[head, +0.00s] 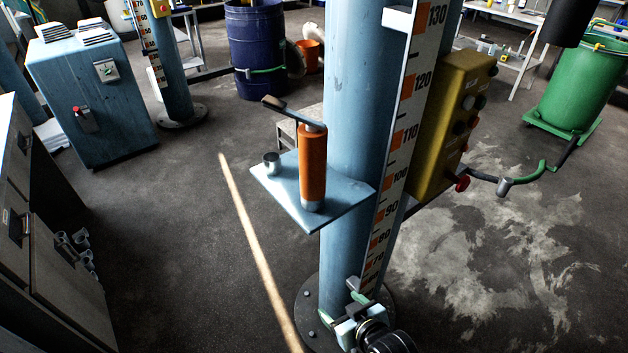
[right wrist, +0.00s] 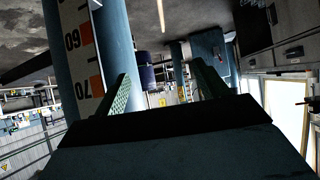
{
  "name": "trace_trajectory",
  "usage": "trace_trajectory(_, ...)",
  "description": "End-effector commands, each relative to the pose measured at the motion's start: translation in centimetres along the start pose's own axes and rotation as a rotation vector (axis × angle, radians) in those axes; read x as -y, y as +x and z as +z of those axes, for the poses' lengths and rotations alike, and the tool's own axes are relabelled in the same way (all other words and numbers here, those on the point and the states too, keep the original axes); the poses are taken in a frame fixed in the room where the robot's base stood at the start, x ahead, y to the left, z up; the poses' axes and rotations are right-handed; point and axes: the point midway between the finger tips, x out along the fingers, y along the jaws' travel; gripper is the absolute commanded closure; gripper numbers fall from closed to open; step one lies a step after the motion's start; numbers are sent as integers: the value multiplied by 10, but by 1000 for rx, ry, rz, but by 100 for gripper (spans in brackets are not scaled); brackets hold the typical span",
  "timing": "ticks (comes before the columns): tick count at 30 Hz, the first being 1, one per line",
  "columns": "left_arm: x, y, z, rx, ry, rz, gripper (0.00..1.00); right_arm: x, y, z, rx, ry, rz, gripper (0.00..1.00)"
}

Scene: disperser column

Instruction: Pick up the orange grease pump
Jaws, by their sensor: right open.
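The orange grease pump (head: 312,168) stands upright on a light blue shelf plate (head: 293,198) fixed to the blue column (head: 357,130) in the head view. It has a grey base and a dark handle (head: 287,109) slanting up to the left. My right gripper (head: 342,308) is low in front of the column, well below and to the right of the pump. In the right wrist view its two green fingers (right wrist: 163,88) are spread apart with nothing between them. I cannot make out the pump in that view. My left gripper is not in view.
A small metal cup (head: 271,163) stands on the plate left of the pump. A height scale (head: 402,130) and a yellow control box (head: 455,125) with a red button flank the column on the right. A grey cabinet (head: 50,250) stands at left. The floor between is open.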

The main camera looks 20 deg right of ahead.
Motion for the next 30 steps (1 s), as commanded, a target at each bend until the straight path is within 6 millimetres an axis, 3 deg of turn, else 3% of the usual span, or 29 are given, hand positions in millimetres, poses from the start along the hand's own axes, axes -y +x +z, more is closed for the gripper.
trace_trajectory(1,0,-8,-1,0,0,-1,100,0,-13,-52,-93,2,1,27)
trace_trajectory(3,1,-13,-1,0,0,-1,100,-1,-34,-113,-208,3,3,27)
trace_trajectory(6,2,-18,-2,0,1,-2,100,-2,-67,-183,-347,4,5,27)
trace_trajectory(10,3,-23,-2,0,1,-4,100,-4,-107,-245,-482,2,8,27)
trace_trajectory(13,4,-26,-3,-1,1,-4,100,-4,-131,-274,-550,1,9,27)
trace_trajectory(17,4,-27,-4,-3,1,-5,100,-5,-144,-293,-593,0,11,27)
trace_trajectory(30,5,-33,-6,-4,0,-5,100,-5,-88,-334,-600,0,10,27)
